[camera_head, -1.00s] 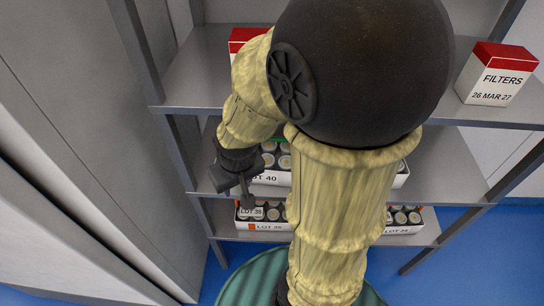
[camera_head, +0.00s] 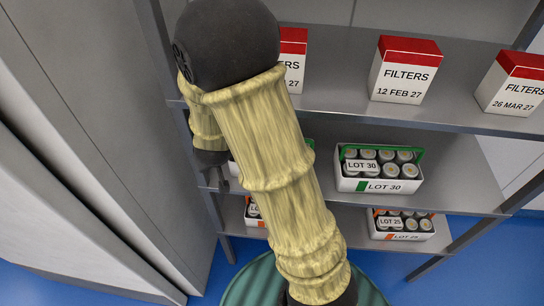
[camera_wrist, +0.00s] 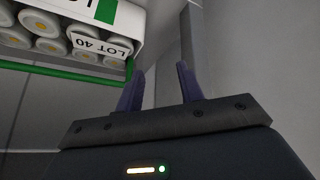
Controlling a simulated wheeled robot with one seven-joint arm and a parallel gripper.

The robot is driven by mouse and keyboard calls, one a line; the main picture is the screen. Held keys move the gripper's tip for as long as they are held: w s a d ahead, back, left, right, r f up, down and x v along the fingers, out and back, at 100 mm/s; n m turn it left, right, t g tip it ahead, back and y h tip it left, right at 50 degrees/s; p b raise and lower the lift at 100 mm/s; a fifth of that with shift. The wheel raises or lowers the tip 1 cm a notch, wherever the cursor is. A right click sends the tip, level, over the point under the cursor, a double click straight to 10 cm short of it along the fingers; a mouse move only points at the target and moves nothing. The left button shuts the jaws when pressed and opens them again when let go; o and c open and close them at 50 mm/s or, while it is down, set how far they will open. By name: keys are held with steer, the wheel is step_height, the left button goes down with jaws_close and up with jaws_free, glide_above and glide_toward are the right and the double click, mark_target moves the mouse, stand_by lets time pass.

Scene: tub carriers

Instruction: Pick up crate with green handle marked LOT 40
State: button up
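The crate marked LOT 40 (camera_wrist: 118,20) is white with a green handle (camera_wrist: 60,73) and holds several pale cylinders. In the wrist view it appears upside down at upper left. In the head view my arm hides most of it; a white sliver (camera_head: 233,170) shows on the middle shelf. My gripper (camera_wrist: 160,85) is open and empty, with its two fingers apart. In the wrist view the fingers are to the right of the crate's end, and the near finger looks close to the handle's corner; contact cannot be told. In the head view the gripper (camera_head: 222,183) is partly hidden behind my arm.
A green-handled crate marked LOT 30 (camera_head: 379,185) stands to the right on the middle shelf. An orange-marked LOT 25 crate (camera_head: 402,236) is on the shelf below. Filter boxes (camera_head: 404,70) stand on the upper shelf. A shelf post and grey cabinet (camera_head: 70,80) are close on the left.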

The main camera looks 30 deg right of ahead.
steer(key=w+d+f+t+h, duration=0.1)
steer(key=w+f+h, duration=0.2)
steer(key=s+d+f+n+g+h, duration=0.1)
steer(key=s+d+n+h, duration=0.2)
steer(key=h, duration=0.9)
steer(key=shift+s+d, duration=0.3)
steer(key=shift+s, duration=0.95)
steer(key=p+x, duration=0.1)
steer(key=x, duration=0.4)
steer(key=p+x, duration=0.2)
steer(key=x, duration=0.4)
steer(key=shift+d+r, duration=0.2)
steer(key=shift+d, duration=0.1)
steer(key=p+x, duration=0.2)
steer(key=x, duration=0.4)
steer(key=shift+r, duration=0.1)
steer(key=shift+a, duration=0.1)
